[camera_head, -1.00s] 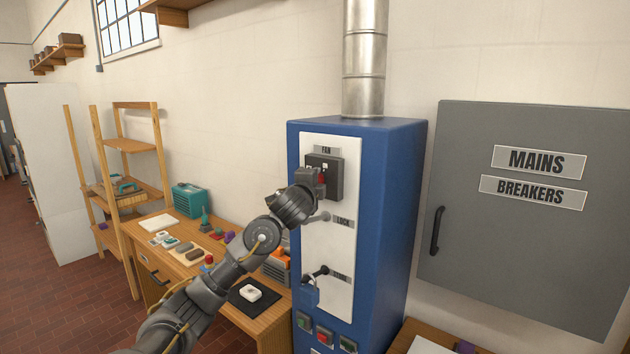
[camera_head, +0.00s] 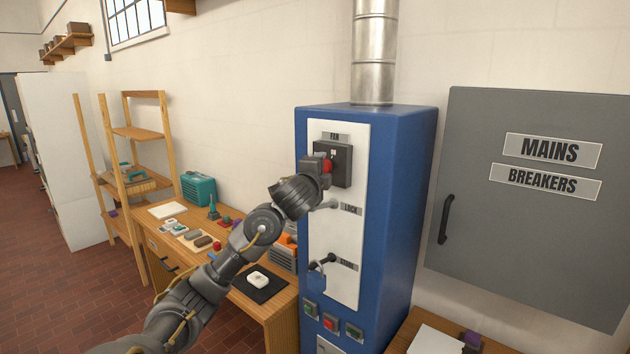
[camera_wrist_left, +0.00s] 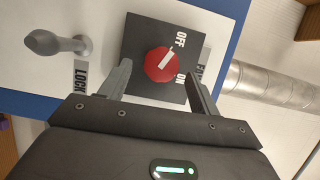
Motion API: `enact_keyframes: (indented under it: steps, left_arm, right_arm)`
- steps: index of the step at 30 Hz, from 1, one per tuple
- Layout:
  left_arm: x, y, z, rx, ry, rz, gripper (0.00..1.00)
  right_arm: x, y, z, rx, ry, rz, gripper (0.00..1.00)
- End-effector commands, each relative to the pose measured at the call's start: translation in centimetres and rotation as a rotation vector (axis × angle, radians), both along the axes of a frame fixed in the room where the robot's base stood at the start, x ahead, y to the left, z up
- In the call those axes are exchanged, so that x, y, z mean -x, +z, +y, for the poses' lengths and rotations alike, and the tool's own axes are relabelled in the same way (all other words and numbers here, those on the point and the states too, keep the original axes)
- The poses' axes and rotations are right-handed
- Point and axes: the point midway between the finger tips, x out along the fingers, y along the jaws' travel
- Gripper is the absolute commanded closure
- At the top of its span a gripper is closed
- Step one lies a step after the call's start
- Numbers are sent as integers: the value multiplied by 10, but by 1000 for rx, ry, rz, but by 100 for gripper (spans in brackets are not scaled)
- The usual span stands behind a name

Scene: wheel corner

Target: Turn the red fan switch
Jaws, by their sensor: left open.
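The red fan switch (camera_head: 327,166) is a round knob on a black plate (camera_head: 341,155), high on the white panel of a blue cabinet under a "FAN" label. In the left wrist view the red knob (camera_wrist_left: 160,64) has a white pointer bar aimed toward OFF; ON is printed on the other side. My left gripper (camera_head: 318,168) is in front of the plate and partly covers it in the head view. In the wrist view its open fingers (camera_wrist_left: 161,86) stand on either side of the knob, with nothing held. Whether they touch the plate is unclear. My right gripper is not in view.
Below the switch are a grey "LOCK" handle (camera_head: 326,206) and a black lever with a padlock (camera_head: 324,262). Push buttons (camera_head: 330,324) sit lower down. A grey breaker cabinet (camera_head: 470,180) is at the right. A cluttered workbench (camera_head: 240,300) stands at the left.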

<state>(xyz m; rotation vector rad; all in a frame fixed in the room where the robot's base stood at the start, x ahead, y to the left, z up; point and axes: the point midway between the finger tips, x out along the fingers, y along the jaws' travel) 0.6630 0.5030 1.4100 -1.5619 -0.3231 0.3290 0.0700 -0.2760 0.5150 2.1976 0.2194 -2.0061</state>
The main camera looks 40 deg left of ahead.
Motion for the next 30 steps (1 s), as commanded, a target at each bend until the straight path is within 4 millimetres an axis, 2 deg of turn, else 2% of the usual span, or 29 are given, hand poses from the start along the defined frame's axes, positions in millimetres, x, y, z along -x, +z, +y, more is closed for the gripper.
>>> enact_keyframes:
  steps: [3, 6, 12, 18, 30]
  left_arm:
    - [23, -2, -11, -1, -2, -2, 37]
    - [41, 2, -19, 1, -4, -1, 37]
    - [66, 2, -30, 1, -2, 0, 37]
    - [74, 0, -32, 1, 0, 0, 37]
    - [74, 0, -32, 1, 0, 0, 37]
  right_arm:
    - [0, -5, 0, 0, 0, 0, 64]
    - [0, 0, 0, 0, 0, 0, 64]
    - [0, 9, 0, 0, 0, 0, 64]
    - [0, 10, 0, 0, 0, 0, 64]
    - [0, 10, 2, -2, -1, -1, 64]
